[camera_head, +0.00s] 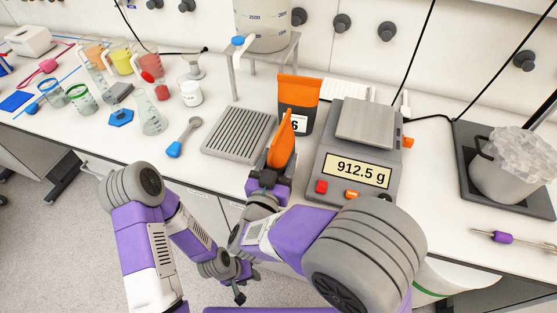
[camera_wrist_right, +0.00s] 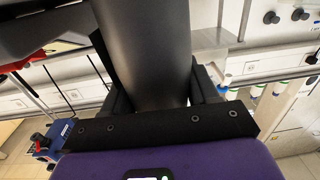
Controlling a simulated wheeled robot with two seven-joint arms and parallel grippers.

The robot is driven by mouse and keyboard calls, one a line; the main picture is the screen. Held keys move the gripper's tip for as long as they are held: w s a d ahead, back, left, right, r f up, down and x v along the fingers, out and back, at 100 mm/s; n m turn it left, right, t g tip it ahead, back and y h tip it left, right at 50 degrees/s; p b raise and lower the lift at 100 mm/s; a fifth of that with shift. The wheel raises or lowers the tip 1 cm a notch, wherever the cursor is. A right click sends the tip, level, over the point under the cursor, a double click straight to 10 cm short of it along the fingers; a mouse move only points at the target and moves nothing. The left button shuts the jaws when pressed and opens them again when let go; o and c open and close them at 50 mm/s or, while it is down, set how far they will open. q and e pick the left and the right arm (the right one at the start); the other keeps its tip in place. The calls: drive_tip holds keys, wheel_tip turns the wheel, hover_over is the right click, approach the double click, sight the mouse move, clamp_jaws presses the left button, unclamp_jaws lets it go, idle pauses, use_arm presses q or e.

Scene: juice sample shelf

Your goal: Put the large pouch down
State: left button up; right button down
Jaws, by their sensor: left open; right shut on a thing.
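My right gripper (camera_head: 270,178) is shut on an orange-topped item (camera_head: 282,152), seen nearly edge-on and leaning, in front of that pouch. In the right wrist view a smooth dark grey body (camera_wrist_right: 148,55) sits between the right fingers. It looks like a pouch, but its label is hidden and I cannot tell its size. My left gripper (camera_head: 239,288) is open and empty, low in front of the bench.
The scale (camera_head: 352,150) reads 912.5 g, just right of the held item. The grey ribbed mat (camera_head: 238,133) lies empty to its left. A stand (camera_head: 262,58) with a large vessel is behind. Glassware (camera_head: 151,118) crowds the left; a dark tray (camera_head: 467,190) is right.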

drive_tip(key=shift+c, duration=1.5)
unclamp_jaws()
drive_tip(key=shift+f, duration=0.1)
drive_tip(key=shift+r, duration=0.2)
drive_tip(key=p+v, duration=0.2)
drive_tip(key=v, duration=1)
drive_tip(key=shift+s, duration=0.1)
